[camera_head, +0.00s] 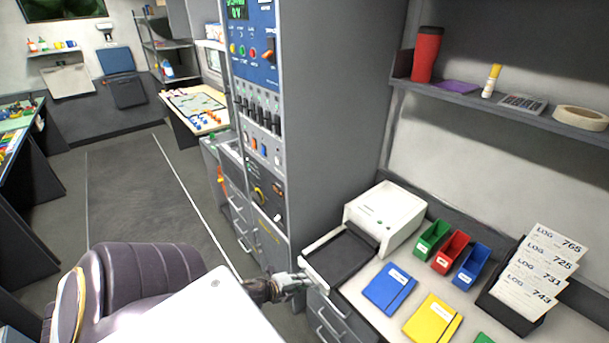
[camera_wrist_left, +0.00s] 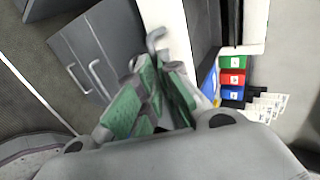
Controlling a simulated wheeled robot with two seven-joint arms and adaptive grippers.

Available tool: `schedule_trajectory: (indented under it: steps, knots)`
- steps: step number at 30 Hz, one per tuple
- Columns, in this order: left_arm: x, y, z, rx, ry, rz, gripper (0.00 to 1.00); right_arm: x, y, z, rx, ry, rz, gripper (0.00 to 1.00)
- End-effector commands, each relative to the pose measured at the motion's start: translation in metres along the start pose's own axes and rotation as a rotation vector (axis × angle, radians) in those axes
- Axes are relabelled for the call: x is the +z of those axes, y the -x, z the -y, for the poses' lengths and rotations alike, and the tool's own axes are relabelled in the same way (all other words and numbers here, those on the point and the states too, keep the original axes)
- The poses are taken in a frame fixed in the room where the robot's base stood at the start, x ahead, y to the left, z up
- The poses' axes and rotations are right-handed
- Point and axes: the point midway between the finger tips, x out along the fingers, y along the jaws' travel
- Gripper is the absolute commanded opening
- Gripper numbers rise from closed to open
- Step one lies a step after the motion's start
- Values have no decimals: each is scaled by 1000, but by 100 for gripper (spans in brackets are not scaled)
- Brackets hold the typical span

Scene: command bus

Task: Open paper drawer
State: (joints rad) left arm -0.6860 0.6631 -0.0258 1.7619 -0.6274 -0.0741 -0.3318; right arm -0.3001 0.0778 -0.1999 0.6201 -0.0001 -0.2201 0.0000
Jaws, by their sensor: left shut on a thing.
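The paper drawer (camera_head: 339,260) stands pulled out in front of the white printer (camera_head: 384,215) on the counter, its dark inside showing from above. A thin grey handle (camera_head: 327,300) runs along its front. My left gripper (camera_head: 298,281) is at the left end of that front, shut on the handle. In the left wrist view the green-padded fingers of my left gripper (camera_wrist_left: 160,66) close around the handle (camera_wrist_left: 155,38), whose curved end shows beyond the tips. The gripped part of the handle is hidden between the fingers. My right gripper is not in view.
Green, red and blue bins (camera_head: 452,253) stand right of the printer. A blue folder (camera_head: 389,288) and a yellow folder (camera_head: 432,319) lie on the counter. A rack of log cards (camera_head: 534,272) is at the right. A purple seat (camera_head: 150,272) and a tall grey console (camera_head: 262,120) stand to the left.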

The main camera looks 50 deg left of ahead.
Motion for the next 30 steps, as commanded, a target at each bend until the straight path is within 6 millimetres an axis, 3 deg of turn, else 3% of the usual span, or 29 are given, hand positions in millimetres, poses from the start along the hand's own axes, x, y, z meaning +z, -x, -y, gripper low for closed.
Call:
schedule_trajectory:
  steps: [17,18,22,30]
  knots:
    - [-1,12,-10,4,-2,-2,0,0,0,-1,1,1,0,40]
    - [-1,12,-10,4,-3,-2,10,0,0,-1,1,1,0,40]
    - [-1,12,-9,3,-2,-1,25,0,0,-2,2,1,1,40]
    - [0,12,-8,1,-1,0,25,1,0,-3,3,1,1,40]
